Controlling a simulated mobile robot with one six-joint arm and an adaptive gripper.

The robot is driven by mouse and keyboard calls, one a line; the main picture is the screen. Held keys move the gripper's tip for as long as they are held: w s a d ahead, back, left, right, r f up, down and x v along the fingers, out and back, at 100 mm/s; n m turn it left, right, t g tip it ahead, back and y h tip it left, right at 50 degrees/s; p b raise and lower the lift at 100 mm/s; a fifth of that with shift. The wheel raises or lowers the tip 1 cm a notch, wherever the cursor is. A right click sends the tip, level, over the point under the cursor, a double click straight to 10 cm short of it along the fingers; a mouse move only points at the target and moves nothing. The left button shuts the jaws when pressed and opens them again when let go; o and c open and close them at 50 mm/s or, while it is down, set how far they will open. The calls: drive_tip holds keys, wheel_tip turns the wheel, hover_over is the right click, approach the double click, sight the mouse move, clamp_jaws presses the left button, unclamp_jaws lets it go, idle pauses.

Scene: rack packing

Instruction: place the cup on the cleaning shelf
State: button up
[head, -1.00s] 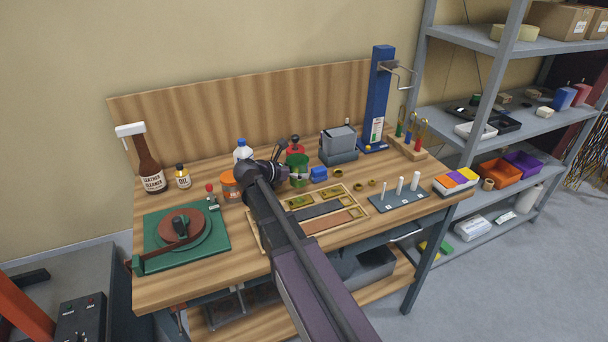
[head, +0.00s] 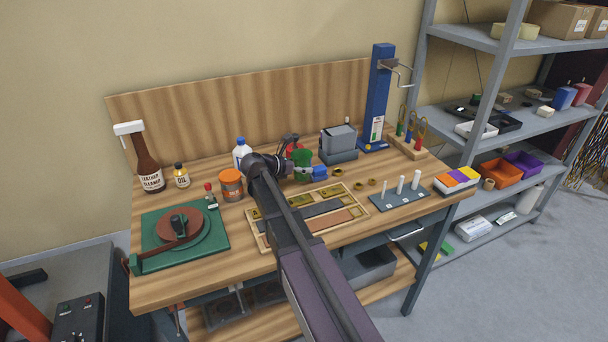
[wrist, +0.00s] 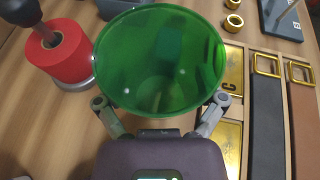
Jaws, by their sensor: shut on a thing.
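The cup is green and round-rimmed; in the head view the green cup (head: 303,165) is over the back middle of the workbench. In the wrist view the cup (wrist: 160,60) fills the top middle, its open mouth facing the camera. My gripper (wrist: 160,108) is shut on it, one finger on each side. In the head view my gripper (head: 293,150) is partly hidden by my arm. Whether the cup is clear of the bench is hard to tell. A grey shelf rack (head: 466,107) stands at the right; no label shows which level is the cleaning shelf.
A red-based tool (wrist: 60,55) stands close left of the cup. A blue block (head: 319,174) and a tray of straps (head: 355,222) are near it. A tall blue press (head: 378,100) stands toward the rack.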

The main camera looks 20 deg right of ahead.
drive_tip(key=shift+f+b, duration=0.9)
drive_tip(key=shift+f, duration=0.35)
drive_tip(key=shift+f, duration=0.2)
drive_tip(key=o, duration=0.8)
drive_tip(key=shift+c, duration=0.2)
drive_tip(key=shift+r, duration=0.15)
drive_tip(key=shift+r, duration=0.1)
drive_tip(key=shift+a+r, duration=0.15)
drive_tip(key=shift+a, duration=0.15)
drive_tip(key=p+v, duration=0.4)
drive_tip(key=v, duration=0.5)
drive_tip(key=shift+s+a+r, duration=0.15)
drive_tip(key=shift+s+a, duration=0.05)
drive_tip(key=shift+a, duration=0.15)
drive_tip(key=shift+p+v, duration=0.3)
drive_tip(key=shift+v, duration=0.45)
